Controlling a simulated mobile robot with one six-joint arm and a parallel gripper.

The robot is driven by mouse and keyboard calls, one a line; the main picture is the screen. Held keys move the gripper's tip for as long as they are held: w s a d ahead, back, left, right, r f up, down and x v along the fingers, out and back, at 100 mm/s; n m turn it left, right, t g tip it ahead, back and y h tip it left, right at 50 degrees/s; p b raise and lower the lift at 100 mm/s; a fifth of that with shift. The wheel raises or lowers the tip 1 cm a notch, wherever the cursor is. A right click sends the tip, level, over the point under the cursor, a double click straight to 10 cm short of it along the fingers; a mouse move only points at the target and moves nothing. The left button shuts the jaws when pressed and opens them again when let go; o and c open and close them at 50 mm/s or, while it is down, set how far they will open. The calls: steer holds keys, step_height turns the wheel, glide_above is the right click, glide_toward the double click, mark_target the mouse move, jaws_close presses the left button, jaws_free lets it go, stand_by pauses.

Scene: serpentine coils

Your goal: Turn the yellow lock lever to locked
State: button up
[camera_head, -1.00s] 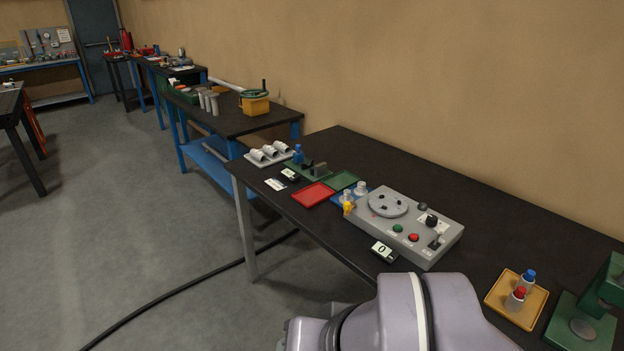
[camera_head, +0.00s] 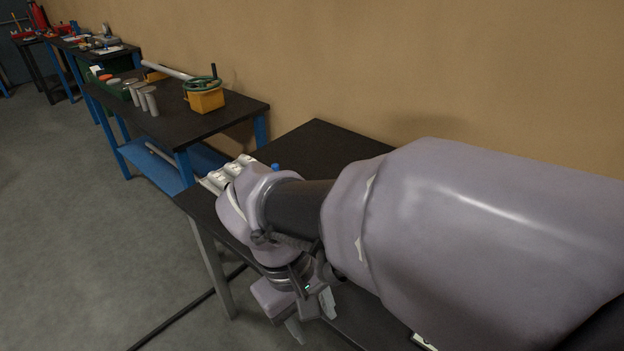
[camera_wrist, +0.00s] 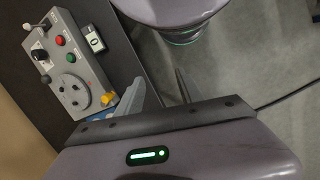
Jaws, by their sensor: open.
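The yellow lock lever (camera_wrist: 109,98) is small in the wrist view, at the near edge of the grey control panel (camera_wrist: 80,67), beside its round dial plate. I cannot tell from this view whether it is at locked. My gripper (camera_wrist: 160,92) is open, with nothing visible between its fingers, apart from the lever and to its right in the wrist view. In the head view my gripper (camera_head: 312,316) hangs low near the workbench's front edge. There my arm hides the lever and most of the panel.
The panel also carries a red button (camera_wrist: 61,40), a green button (camera_wrist: 71,57) and a black knob (camera_wrist: 40,56). A small display reading 0 (camera_wrist: 95,42) lies beside it. The black workbench (camera_head: 315,145) stands along the wall; open floor (camera_head: 90,240) lies to its left.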

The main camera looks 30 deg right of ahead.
steer(key=w+d+f+n+g+h, duration=0.1)
steer(key=w+d+f+n+h, duration=0.1)
steer(key=w+f+n+h, duration=0.5)
steer(key=w+d+f+n+g+h, duration=0.1)
steer(key=w+d+f+n+h, duration=0.25)
steer(key=f+n+h, duration=0.35)
steer(key=shift+h, duration=0.7)
steer(key=s+d+b, duration=0.1)
steer(key=d+b, duration=0.1)
steer(key=d, duration=0.3)
steer(key=d+b, duration=0.2)
steer(key=d, duration=0.3)
steer(key=s+d+r+b, duration=0.1)
steer(key=d+b, duration=0.1)
steer(key=d, duration=0.3)
steer(key=shift+s+d+r, duration=0.1)
steer(key=shift+s+d, duration=0.1)
steer(key=shift+s, duration=0.15)
steer(key=shift+d+r, duration=0.1)
steer(key=shift+d, duration=0.35)
jaws_close()
